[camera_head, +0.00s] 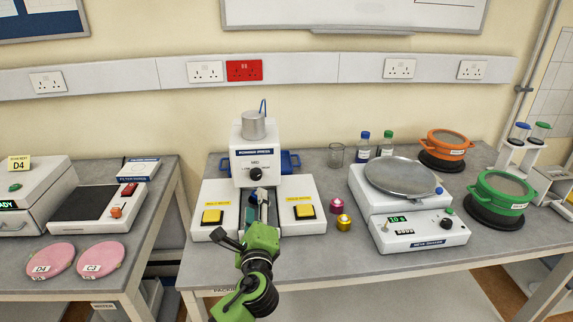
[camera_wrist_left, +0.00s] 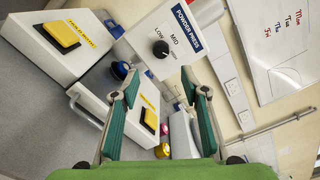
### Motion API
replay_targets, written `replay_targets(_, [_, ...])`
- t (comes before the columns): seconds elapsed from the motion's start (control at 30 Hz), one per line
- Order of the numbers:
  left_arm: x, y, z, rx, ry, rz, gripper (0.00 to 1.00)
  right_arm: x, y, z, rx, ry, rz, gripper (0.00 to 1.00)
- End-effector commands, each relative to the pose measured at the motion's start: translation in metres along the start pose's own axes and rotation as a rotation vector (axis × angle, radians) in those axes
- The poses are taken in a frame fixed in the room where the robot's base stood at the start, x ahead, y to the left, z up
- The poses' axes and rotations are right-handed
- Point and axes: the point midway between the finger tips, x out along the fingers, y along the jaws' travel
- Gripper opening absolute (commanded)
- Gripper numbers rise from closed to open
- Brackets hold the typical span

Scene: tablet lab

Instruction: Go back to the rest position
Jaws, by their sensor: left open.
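My left gripper (camera_head: 258,205) is open in front of the powder press (camera_head: 257,165), between its two yellow-button side boxes. In the left wrist view its green-padded fingers (camera_wrist_left: 163,88) stand apart with nothing held between them. The press front with its black knob shows beyond the fingertips in that view (camera_wrist_left: 181,35). My green left arm (camera_head: 262,240) reaches over the bench from the front edge. My right gripper is in neither view.
Right of the press stand pink and gold small pots (camera_head: 340,213), a sieve shaker (camera_head: 415,230), an orange sieve (camera_head: 446,145) and a green sieve (camera_head: 500,193). A left bench (camera_head: 130,220) holds instruments and pink discs. The bench's front strip right of my arm is clear.

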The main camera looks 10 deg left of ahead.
Motion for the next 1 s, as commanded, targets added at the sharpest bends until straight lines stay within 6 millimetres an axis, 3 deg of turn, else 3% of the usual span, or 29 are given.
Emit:
replay_targets(0.13, [-0.017, 0.03, -0.002, -0.128, 0.017, 0.093, 0.41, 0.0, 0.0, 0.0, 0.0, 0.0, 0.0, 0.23])
replay_targets(0.23, [-0.048, 0.076, -0.004, -0.34, 0.03, 0.252, 0.41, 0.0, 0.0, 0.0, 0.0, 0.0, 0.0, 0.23])
replay_targets(0.4, [-0.135, 0.164, -0.01, -0.779, -0.003, 0.619, 0.41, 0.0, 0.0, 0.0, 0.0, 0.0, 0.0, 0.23])
replay_targets(0.5, [-0.19, 0.2, -0.011, -0.989, -0.055, 0.818, 0.41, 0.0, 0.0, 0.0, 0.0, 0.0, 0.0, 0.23])
replay_targets(0.7, [-0.274, 0.231, -0.011, -1.248, -0.16, 1.091, 0.41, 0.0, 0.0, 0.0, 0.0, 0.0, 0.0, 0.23])
replay_targets(1.0, [-0.364, 0.24, -0.005, -1.459, -0.308, 1.363, 0.41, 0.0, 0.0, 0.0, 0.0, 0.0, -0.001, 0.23])
